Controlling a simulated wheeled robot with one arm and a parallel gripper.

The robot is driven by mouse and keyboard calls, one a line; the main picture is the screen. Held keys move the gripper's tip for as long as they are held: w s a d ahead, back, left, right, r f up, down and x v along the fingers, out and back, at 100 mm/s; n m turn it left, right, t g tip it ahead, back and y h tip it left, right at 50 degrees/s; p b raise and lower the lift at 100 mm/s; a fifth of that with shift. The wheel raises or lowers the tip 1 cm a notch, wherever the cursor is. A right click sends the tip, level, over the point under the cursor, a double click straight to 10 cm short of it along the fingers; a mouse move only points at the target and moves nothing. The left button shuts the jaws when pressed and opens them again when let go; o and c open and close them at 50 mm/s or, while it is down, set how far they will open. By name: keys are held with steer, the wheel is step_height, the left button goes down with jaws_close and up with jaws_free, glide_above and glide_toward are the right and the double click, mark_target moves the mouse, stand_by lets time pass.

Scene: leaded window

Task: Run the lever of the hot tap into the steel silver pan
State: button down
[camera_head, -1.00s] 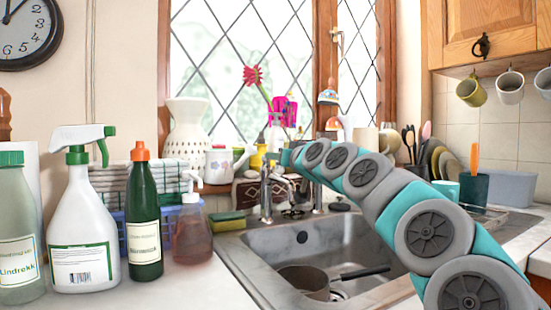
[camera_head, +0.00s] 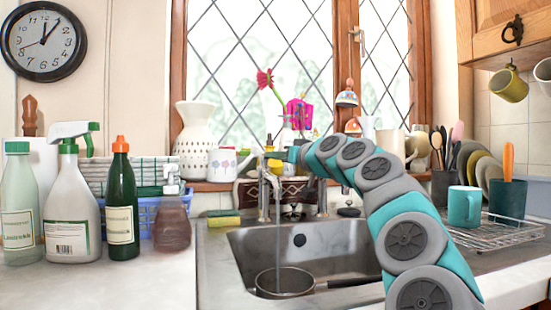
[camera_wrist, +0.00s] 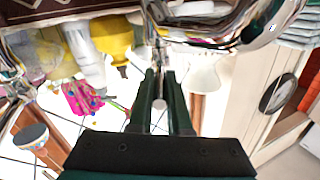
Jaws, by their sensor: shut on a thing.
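The steel pan (camera_head: 262,284) stands in the sink, its dark handle pointing right. A thin stream of water (camera_head: 279,225) falls from the tap (camera_head: 264,195) into the pan. My arm reaches across the sink to the tap, and my gripper (camera_head: 279,157) is at its top. In the wrist view my gripper (camera_wrist: 160,100) has its two dark fingers close together around a small pale rounded end, which seems to be the tap lever (camera_wrist: 159,103). Shiny chrome tap parts (camera_wrist: 195,22) fill the top of that view. The fingers hide most of the lever.
A sponge (camera_head: 223,217) lies left of the sink (camera_head: 350,240). Several bottles, including a spray bottle (camera_head: 70,215), stand on the left counter. A teal mug (camera_head: 464,207) and drying rack (camera_head: 500,235) are at the right. A white vase (camera_head: 197,140) stands on the sill.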

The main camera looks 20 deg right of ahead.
steer(key=c, duration=0.9)
jaws_free()
steer(key=shift+o, duration=0.2)
steer(key=shift+s, duration=0.1)
steer(key=b+v, duration=0.1)
steer(key=v, duration=0.6)
steer(key=shift+s, duration=0.3)
steer(key=shift+d, duration=0.1)
